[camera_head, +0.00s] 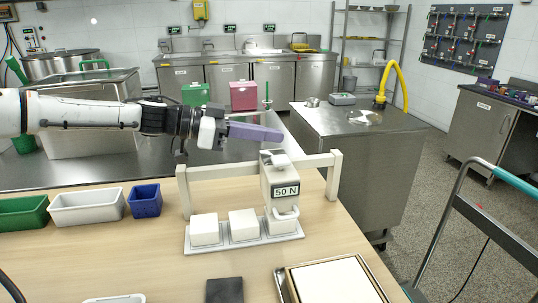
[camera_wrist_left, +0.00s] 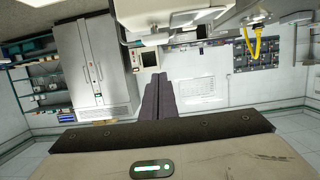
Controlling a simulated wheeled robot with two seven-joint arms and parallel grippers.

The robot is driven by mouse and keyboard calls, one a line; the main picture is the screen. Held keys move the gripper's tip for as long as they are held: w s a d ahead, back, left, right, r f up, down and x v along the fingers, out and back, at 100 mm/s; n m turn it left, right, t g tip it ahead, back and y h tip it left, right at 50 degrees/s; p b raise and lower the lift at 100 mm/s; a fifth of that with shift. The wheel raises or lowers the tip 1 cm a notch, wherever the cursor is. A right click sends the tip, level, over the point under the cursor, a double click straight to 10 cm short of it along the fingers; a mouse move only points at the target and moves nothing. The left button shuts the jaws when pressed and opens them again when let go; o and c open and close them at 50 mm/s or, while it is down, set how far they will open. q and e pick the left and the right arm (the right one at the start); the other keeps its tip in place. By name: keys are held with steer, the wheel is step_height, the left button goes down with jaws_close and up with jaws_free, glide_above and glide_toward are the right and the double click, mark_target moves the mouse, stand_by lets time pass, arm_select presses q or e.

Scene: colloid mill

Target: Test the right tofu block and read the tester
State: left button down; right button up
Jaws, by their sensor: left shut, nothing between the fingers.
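The tester (camera_head: 278,178) is a white head on a white gantry bar, and its display reads "50 N". It stands over the right end of a light tray (camera_head: 232,247). The right tofu block (camera_head: 281,225) is white and sits under the tester head, which partly hides it; I cannot tell whether the tester's lower end presses on it. A left block (camera_head: 204,230) and a middle block (camera_head: 243,226) sit beside it. My left gripper (camera_head: 270,133) is shut and empty, behind and above the tester head. Its purple fingers (camera_wrist_left: 157,98) show in the left wrist view. My right gripper is out of view.
Green, white and blue bins (camera_head: 145,201) stand left on the wooden table. A dark square (camera_head: 224,290) and a framed white panel (camera_head: 335,280) lie at the front. A steel cabinet (camera_head: 350,160) stands behind right. A cart handle (camera_head: 455,205) is at the right.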

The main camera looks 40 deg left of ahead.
mark_target(272, 161)
arm_select(q)
steer(key=shift+w+d+f+b, duration=0.1)
steer(key=shift+f+b, duration=0.25)
steer(key=shift+f, duration=1.65)
step_height(272, 161, down, 2)
steer(key=shift+f+b, duration=0.25)
steer(key=shift+b, duration=0.8)
